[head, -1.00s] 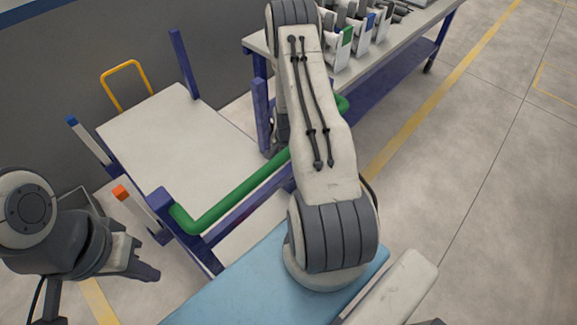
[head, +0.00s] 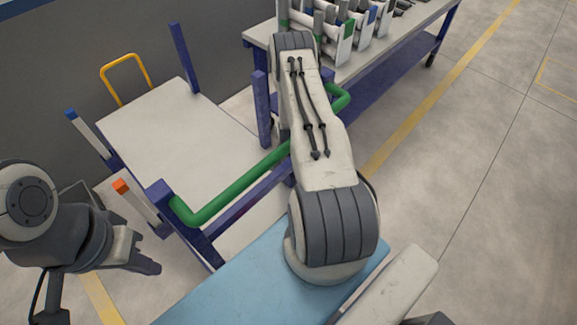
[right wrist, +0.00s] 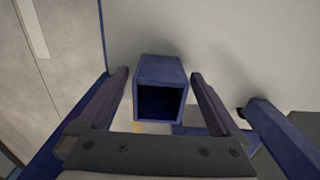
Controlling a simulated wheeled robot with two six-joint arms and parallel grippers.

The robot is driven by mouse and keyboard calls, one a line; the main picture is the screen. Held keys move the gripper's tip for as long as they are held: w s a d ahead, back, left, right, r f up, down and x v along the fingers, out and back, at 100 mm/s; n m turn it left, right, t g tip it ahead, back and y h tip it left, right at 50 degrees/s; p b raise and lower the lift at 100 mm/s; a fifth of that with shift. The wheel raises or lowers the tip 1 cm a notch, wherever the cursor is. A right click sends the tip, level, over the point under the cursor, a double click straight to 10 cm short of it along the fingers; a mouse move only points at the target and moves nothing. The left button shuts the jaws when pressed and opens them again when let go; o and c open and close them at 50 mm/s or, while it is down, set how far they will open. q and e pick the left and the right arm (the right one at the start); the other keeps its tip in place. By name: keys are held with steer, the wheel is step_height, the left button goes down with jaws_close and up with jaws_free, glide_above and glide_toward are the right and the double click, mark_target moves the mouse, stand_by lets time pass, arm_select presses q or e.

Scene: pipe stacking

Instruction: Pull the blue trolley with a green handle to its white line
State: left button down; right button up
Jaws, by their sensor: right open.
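The blue trolley (head: 225,215) has a pale flat deck (head: 175,135), blue corner posts and a green handle (head: 235,190) along its near side. My right arm crosses over the handle and hides its middle. My right gripper (right wrist: 160,88) is mostly hidden in the head view. In the right wrist view it is open, with one finger on each side of a hollow square blue post (right wrist: 160,72); contact cannot be told. My left gripper (head: 140,262) is left of the trolley's near corner, apart from it; its jaw gap is unclear. A pale strip (right wrist: 30,25) shows on the floor.
A yellow hoop (head: 127,78) and a grey wall (head: 70,60) are beyond the trolley. Open floor with yellow lines (head: 440,95) lies to the right.

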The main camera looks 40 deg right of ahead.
steer(key=shift+f, duration=1)
jaws_close()
